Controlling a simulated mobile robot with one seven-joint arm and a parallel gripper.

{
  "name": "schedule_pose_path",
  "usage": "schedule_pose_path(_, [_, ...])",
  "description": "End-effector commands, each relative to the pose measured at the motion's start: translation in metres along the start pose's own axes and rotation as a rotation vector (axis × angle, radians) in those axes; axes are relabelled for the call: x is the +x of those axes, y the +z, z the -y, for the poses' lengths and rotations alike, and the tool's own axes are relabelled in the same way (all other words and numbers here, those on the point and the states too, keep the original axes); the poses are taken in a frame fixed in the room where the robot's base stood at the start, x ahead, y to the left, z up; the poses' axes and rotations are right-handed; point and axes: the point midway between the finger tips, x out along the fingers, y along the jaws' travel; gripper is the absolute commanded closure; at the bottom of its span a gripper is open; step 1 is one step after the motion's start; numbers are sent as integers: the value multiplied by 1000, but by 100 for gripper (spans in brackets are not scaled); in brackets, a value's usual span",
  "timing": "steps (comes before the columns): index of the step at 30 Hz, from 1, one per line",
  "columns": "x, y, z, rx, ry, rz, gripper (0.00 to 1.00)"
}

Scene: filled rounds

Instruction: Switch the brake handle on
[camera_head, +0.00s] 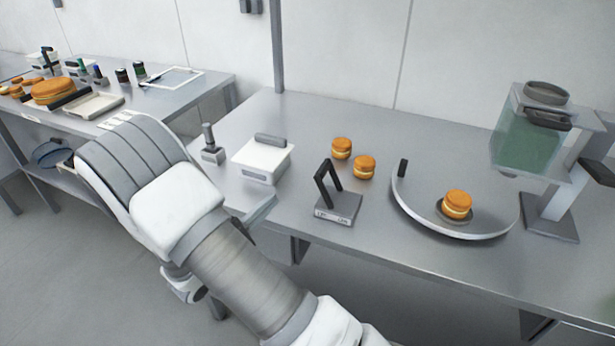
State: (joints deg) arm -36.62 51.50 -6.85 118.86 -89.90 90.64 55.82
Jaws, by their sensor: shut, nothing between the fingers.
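A black U-shaped handle (326,182) stands on a small grey base plate (338,207) near the front edge of the steel bench; I take it for the brake handle. It leans up and to the left. Two small labels sit on the front of the plate, too small to read surely. Right of it is a round turntable (478,235) with a black peg on its left rim and a filled round (457,204) on a dark disc. My arm reaches up from the bottom and bends at the left.
Two filled rounds (341,148) lie behind the handle. A white box (262,158) and a small grey stand with a knob (212,148) are to its left. A dispenser with a green tank (528,140) stands at right. A second table (150,98) at left holds several items.

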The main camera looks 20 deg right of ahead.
Motion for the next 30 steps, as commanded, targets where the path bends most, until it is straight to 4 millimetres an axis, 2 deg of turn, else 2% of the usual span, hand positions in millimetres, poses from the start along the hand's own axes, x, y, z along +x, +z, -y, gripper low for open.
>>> schedule_pose_path(4, [4, 1, 0, 0, -2, 2, 100])
schedule_pose_path(8, [20, 1, 0, 0, -3, 4, 100])
schedule_pose_path(20, [103, 2, 0, -2, -3, 6, 100])
schedule_pose_path(24, [106, 23, -1, -2, -3, 3, 100])
schedule_pose_path(30, [110, 38, -1, 0, -1, 2, 100])
